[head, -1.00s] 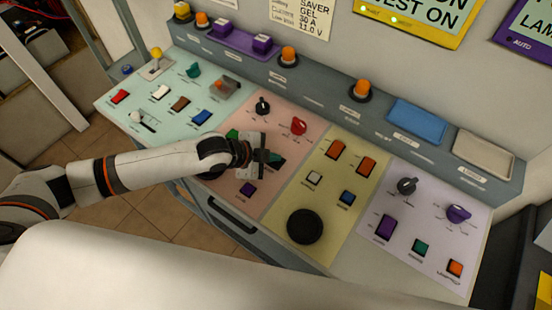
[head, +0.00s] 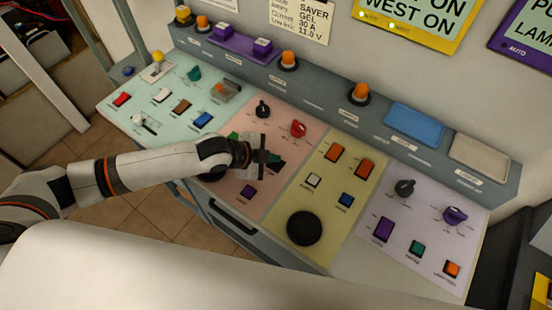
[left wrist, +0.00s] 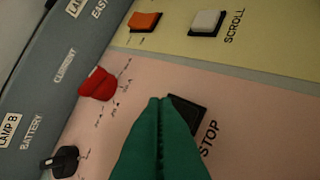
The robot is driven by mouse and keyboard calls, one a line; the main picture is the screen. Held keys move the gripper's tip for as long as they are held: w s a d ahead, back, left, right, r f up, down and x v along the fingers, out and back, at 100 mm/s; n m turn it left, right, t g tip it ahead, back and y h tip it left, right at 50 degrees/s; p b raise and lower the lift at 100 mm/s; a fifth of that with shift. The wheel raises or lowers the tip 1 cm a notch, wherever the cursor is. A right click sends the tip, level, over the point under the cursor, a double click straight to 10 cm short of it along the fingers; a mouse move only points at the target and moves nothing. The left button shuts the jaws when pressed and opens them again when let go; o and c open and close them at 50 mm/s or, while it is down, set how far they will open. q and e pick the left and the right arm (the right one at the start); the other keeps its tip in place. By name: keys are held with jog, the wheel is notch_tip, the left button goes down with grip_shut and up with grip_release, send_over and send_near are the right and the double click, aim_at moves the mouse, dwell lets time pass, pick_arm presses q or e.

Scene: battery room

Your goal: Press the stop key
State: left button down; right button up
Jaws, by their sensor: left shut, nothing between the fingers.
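The stop key (left wrist: 188,117) is a dark square key on the pink panel, with the word STOP beside it in the left wrist view. My left gripper (left wrist: 158,103) has green fingers that are shut together and empty. Their tips overlap the near-left edge of the key in that view and hide part of it. I cannot tell whether they touch it. In the head view my left gripper (head: 274,160) is over the middle of the pink panel, and the stop key cannot be made out there. My right gripper is not in view.
A red knob (left wrist: 98,84) and a black knob (left wrist: 62,161) stand near the fingers. On the yellow panel are an orange key (left wrist: 144,21), a white key (left wrist: 206,22) and a big black round knob (head: 304,228). A purple key (head: 248,192) lies below the gripper.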

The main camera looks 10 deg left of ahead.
aim_at(272, 166)
pick_arm(q)
jog(key=shift+r, duration=0.1)
notch_tip(272, 166, up, 5)
jog(key=p, duration=0.5)
jog(key=shift+r, duration=0.1)
dwell(0.4)
dwell(0.5)
